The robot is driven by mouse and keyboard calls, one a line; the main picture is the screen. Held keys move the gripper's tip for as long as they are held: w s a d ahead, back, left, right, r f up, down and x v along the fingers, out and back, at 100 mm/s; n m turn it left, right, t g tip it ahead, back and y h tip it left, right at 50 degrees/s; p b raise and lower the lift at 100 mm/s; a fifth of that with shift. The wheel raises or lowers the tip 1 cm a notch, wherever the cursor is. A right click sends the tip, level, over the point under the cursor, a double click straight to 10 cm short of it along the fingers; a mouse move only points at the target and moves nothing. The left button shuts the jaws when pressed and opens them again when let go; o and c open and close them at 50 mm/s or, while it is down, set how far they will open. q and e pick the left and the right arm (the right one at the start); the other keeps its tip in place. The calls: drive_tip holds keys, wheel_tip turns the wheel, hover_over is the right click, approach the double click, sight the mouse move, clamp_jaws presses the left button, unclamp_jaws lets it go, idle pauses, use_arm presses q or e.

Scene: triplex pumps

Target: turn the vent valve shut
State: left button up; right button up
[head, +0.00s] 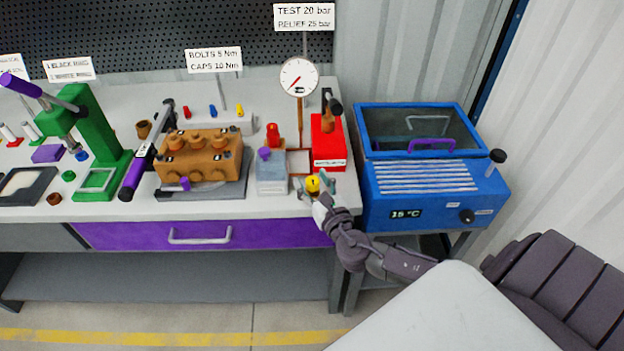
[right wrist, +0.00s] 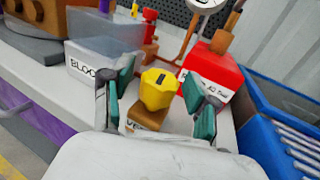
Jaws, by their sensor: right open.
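The vent valve has a faceted yellow knob (right wrist: 158,90) with a dark mark on its top. The knob sits on a brown block (right wrist: 146,119) whose label is partly hidden and starts "VE". In the head view the yellow knob (head: 313,184) is at the bench's front right corner. My right gripper (right wrist: 160,80) is open, with one green-padded finger on each side of the knob. A gap shows between the knob and each finger. In the head view my right gripper (head: 316,189) reaches in from the lower right. My left gripper is not in view.
A red box (head: 328,150) with a lever and a clear bin (head: 271,176) stand close behind the knob. A round gauge (head: 299,77) rises on a post. A blue cooler (head: 425,190) stands right of the bench. A brown pump block (head: 200,160) is further left.

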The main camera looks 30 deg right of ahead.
drive_tip(key=shift+w, duration=0.1)
clamp_jaws()
drive_tip(key=shift+r+m+h+p, duration=0.15)
drive_tip(key=shift+m+h+p, duration=0.45)
drive_tip(key=shift+h, duration=0.3)
drive_tip(key=shift+g, duration=0.3)
unclamp_jaws()
